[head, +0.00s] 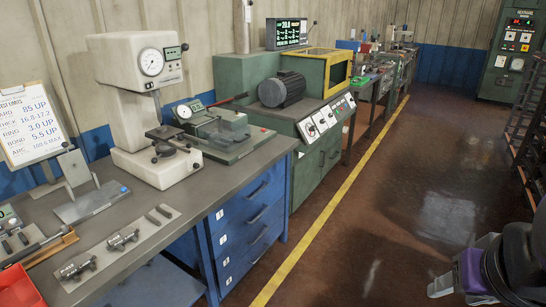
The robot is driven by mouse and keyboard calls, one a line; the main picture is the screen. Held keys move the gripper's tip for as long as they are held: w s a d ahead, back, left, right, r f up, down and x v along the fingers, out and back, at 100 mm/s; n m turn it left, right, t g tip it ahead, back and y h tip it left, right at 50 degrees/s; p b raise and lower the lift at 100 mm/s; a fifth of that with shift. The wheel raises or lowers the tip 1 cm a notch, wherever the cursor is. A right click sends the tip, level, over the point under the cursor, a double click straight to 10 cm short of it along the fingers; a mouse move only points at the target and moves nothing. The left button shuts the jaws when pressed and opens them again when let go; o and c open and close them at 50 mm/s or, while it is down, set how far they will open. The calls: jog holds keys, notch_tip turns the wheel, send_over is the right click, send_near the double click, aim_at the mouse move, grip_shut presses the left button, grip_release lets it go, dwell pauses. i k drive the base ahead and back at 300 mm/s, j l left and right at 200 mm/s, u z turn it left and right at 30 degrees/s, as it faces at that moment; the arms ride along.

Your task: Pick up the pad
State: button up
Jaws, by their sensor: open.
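I cannot tell which piece is the task's pad. My gripper (452,292) is at the bottom right, low over the floor, far from the bench. It appears empty, with its jaws open; part of it is cut off by the frame's edge.
The grey workbench (220,178) carries a white dial tester (135,105), a dial gauge fixture (215,132), an angled metal stand (80,180), a clipboard (28,122) and a red bin (17,287). Green machine (310,100) stands beyond.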

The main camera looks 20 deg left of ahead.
aim_at(119, 237)
jog(key=u, duration=2.1)
